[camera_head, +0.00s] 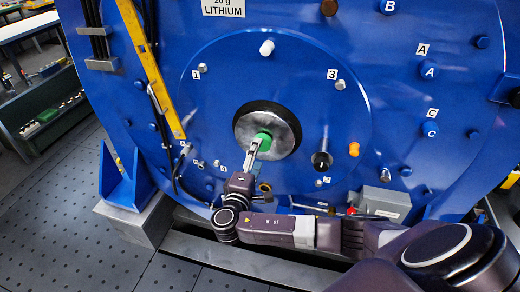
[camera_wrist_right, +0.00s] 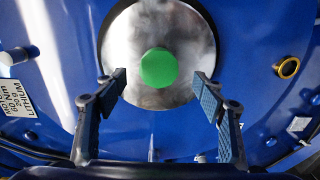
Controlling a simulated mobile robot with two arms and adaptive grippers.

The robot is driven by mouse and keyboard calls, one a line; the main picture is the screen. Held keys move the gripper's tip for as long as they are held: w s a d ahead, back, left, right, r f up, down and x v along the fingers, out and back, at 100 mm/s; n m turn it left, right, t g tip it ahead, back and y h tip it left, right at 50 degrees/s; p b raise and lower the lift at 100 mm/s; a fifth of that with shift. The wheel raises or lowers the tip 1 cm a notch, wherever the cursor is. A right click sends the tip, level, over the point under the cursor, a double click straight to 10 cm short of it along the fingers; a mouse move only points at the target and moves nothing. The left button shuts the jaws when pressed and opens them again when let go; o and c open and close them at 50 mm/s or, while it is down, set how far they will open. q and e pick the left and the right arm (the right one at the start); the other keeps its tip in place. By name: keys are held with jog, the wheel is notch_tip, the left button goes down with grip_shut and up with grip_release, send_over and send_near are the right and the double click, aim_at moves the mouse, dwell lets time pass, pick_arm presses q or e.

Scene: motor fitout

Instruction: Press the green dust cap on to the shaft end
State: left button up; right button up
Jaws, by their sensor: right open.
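The green dust cap (camera_head: 264,136) is at the middle of the round metal face of the shaft end (camera_head: 284,135), which has a dark rim and sits in the blue motor housing. My right gripper (camera_head: 257,144) is just in front of and below the cap. In the wrist view my right gripper (camera_wrist_right: 159,78) is open, its fingers apart on either side below the cap, gripping nothing. My left gripper is not in view.
Around the shaft, a black-and-metal knob (camera_head: 322,160), an orange plug (camera_head: 354,149) and several bolts stick out of the housing. A yellow bar (camera_head: 152,70) runs down the left. A grey box (camera_head: 384,203) sits at lower right. Perforated floor (camera_head: 70,225) is clear at left.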

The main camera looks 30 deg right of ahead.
jog(key=v, duration=0.7)
jog(key=shift+s+a, duration=0.15)
jog(key=shift+s, duration=0.05)
jog(key=s+f+n+g+y, duration=0.15)
jog(key=s+f, duration=0.25)
jog(key=f, duration=0.8)
jog(key=s+f+g+y, duration=0.3)
jog(key=f, duration=0.9)
jog(key=s+f+g+y, duration=0.2)
jog(key=s+f+y, duration=0.15)
jog(key=f, duration=0.75)
jog(key=s+a+f+m+g+y, duration=0.1)
jog(key=s+f, duration=0.5)
jog(key=s, duration=0.6)
jog(key=s+a+f+m+g+y, duration=0.1)
jog(key=s+a+f+m+y, duration=0.1)
jog(key=s+a+f+m, duration=0.2)
jog(key=s+a+f+m+g+y, duration=0.2)
jog(key=s+f, duration=0.7)
jog(key=s, duration=1.1)
jog(key=shift+a+f+y, duration=0.2)
jog(key=shift+f+y, duration=0.1)
jog(key=shift+f, duration=0.1)
